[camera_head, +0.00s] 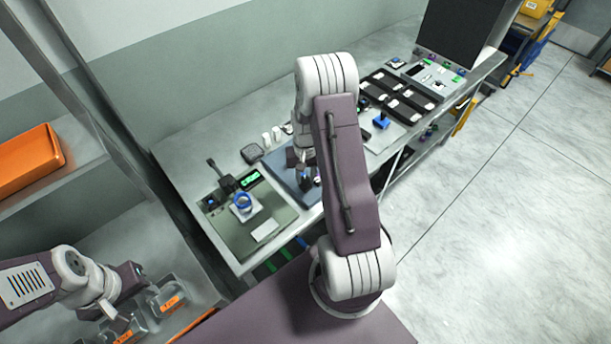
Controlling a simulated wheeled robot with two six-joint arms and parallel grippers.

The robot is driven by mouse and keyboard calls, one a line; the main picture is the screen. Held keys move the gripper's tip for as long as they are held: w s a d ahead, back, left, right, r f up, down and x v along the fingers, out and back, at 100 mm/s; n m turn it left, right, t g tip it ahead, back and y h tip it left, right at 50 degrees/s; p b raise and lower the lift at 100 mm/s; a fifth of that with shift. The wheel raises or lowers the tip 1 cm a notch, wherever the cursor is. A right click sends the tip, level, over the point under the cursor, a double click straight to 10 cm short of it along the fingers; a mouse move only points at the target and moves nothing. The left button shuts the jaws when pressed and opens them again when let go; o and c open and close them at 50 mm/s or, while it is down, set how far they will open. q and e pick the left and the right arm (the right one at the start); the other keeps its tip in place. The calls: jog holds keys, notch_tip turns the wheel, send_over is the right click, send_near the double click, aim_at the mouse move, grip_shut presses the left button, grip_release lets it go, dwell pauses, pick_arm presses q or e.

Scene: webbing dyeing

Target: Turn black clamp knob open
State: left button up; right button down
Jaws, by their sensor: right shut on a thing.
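My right gripper (306,180) is low over a dark blue-grey plate (284,165) on the bench, partly hidden behind my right arm. It is shut on a small dark part at the plate, which appears to be the black clamp knob; the knob's shape and angle are too small and covered to make out. My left gripper (128,282) is far off at the lower left, above the clear bins of a low shelf; its fingers are too small to judge.
Left on the bench is a grey-green station with a black lever (222,174), a green display (250,180) and a blue ring (242,202). Black trays (410,98) and a control panel (436,78) lie further right. An orange bin (28,160) sits on the left shelf. The right floor is clear.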

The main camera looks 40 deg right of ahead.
aim_at(306, 179)
jog(key=n, duration=0.5)
jog(key=shift+r, duration=0.1)
jog(key=shift+n, duration=0.4)
dwell(0.3)
jog(key=c, duration=1.1)
grip_release()
notch_tip(306, 179, up, 9)
jog(key=shift+r+b, duration=0.1)
jog(key=shift+b, duration=0.6)
jog(key=shift+s, duration=0.1)
